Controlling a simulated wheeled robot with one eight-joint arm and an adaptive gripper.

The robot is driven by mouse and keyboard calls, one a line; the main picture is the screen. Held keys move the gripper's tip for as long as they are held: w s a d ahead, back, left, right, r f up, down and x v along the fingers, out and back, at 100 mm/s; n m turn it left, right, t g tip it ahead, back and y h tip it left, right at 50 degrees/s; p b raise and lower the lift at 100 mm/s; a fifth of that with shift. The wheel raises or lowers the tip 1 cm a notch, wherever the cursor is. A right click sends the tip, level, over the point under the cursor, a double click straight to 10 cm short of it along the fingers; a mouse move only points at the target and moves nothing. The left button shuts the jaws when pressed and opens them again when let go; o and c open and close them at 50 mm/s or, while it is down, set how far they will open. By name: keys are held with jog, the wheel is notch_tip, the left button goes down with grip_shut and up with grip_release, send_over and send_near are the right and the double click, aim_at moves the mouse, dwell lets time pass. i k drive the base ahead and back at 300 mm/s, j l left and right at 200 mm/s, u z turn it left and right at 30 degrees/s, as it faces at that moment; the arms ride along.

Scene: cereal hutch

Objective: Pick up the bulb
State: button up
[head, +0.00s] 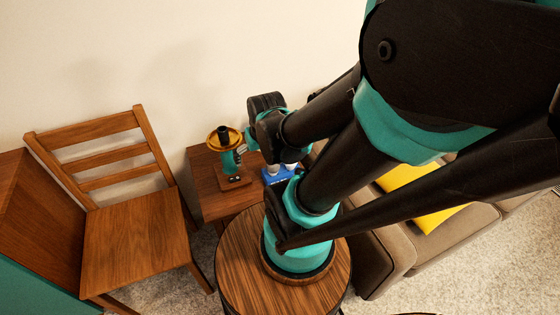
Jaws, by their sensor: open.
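I cannot make out a bulb with certainty. Small white rounded shapes (289,166) show just above a small blue box (280,176) on the wooden side table (208,185); they are too small to identify. My gripper (243,149) is at the end of my arm, over the side table, and is open. It is small in the picture and partly hidden by my black wrist. It is close to a teal stand with a gold dish-like top (221,136) and left of the blue box. I cannot tell whether it touches the stand.
A wooden chair (130,235) stands left of the side table. A brown sofa (370,245) with a yellow cushion (440,210) is at the right. A pale wall is behind.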

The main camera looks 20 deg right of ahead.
aim_at(289, 167)
jog(key=k+j+u, duration=0.2)
jog(key=k, duration=0.25)
jog(key=k+j+u, duration=0.25)
jog(key=k+j, duration=0.2)
